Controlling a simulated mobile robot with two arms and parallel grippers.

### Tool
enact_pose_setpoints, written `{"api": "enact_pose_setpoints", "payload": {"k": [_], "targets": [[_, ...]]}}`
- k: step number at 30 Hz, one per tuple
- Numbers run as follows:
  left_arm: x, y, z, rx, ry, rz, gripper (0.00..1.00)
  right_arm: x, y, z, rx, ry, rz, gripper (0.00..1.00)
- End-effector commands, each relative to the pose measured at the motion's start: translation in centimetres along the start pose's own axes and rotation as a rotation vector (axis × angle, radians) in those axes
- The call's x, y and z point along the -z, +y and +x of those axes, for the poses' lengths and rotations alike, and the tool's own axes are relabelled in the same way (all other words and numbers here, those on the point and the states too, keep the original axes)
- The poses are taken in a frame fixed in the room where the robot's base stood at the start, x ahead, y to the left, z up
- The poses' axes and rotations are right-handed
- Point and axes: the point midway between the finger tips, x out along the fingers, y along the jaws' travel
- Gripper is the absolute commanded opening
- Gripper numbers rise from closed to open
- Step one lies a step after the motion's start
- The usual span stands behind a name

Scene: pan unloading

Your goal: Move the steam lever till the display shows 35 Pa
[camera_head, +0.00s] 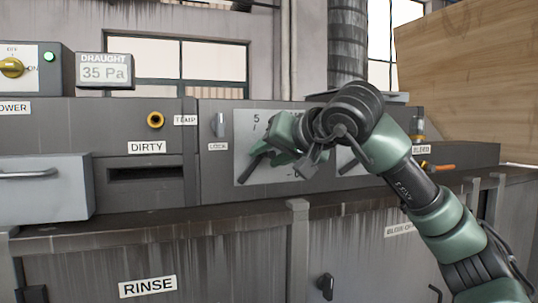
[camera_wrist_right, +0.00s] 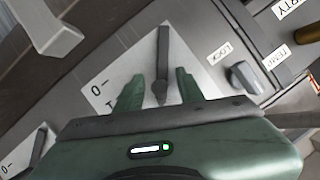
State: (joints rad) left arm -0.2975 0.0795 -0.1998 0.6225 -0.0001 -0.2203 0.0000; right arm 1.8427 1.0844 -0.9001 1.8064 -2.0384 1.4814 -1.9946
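The draught display (camera_head: 104,72) at the upper left reads "35 Pa". A dark lever (camera_head: 248,172) stands tilted on a white scale plate (camera_head: 243,125) on the front panel; no "steam" label is readable on it. My right gripper (camera_head: 266,148) is at this plate and hides part of the lever and scale. In the right wrist view the lever (camera_wrist_right: 162,52) lies between the two green fingers (camera_wrist_right: 158,88). The fingers are apart, with a gap on each side of the lever. My left gripper is not in view.
A lock knob (camera_head: 219,124) sits just left of the plate. A second white plate (camera_head: 345,158) lies right of it, partly behind my right arm. A grey box with a handle (camera_head: 42,188) sticks out at the left. A wooden board (camera_head: 470,75) stands at the upper right.

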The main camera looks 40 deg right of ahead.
Motion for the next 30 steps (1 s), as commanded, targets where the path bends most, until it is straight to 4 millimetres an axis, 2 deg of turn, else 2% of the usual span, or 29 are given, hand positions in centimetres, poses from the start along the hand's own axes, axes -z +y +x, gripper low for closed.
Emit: {"api": "enact_pose_setpoints", "payload": {"k": [5,18,22,30], "targets": [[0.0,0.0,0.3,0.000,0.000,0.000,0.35,0.0,0.0,-0.4,0.001,0.002,0.001,0.38],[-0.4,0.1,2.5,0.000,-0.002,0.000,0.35,-0.1,0.1,-7.0,0.002,0.002,0.001,0.38],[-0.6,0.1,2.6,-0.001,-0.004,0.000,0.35,-0.1,0.0,-7.7,0.000,0.001,0.000,0.38],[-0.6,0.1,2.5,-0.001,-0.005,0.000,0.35,0.0,0.0,-7.8,0.000,-0.001,0.000,0.38]]}}
